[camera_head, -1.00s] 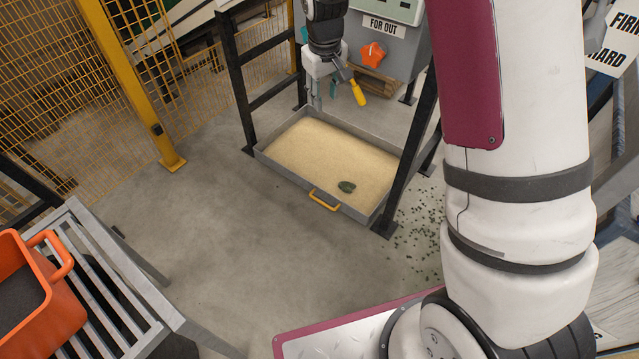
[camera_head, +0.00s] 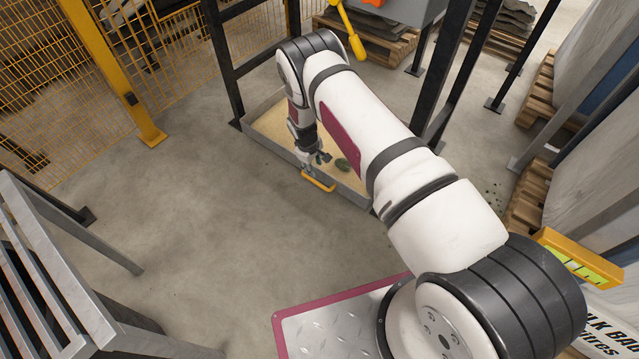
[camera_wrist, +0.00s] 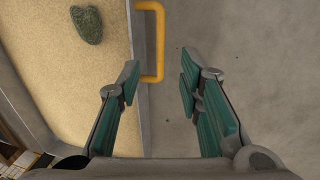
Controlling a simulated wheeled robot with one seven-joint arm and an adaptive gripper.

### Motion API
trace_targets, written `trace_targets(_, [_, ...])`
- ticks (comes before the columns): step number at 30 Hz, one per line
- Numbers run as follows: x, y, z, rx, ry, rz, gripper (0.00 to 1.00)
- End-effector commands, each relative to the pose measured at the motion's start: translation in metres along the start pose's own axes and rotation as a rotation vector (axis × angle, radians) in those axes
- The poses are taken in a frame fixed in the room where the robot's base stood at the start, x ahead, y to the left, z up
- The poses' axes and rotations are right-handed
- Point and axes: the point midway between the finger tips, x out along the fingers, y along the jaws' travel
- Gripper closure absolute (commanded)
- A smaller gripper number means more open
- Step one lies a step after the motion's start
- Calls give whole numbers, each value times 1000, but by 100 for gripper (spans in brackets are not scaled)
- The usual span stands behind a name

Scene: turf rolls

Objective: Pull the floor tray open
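The floor tray (camera_head: 259,141) is a shallow grey metal tray with pale sand-like material inside, standing on the floor between black posts. Its yellow handle (camera_head: 318,181) is on the near side. The handle also shows at the top middle of the wrist view (camera_wrist: 159,42). My gripper (camera_head: 314,170) points down just above the handle. In the wrist view my gripper (camera_wrist: 158,85) is open, with the handle's outer bar seen between the lines of its two green-padded fingers. I cannot tell the height left between fingertips and handle. My arm hides part of the tray.
A dark green lump (camera_head: 342,165) lies on the sand. Black posts (camera_head: 222,62) flank the tray. A yellow fence post (camera_head: 112,72) stands at left, and a grey slatted table (camera_head: 62,262) at near left. The floor before the tray is clear.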

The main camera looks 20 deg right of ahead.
Motion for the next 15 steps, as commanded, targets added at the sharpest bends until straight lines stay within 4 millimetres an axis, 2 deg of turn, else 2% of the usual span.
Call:
trace_targets(7, [28, -1, 1, -2, 0, 0, 67])
trace_targets(15, [82, -2, 2, -1, -1, 0, 67])
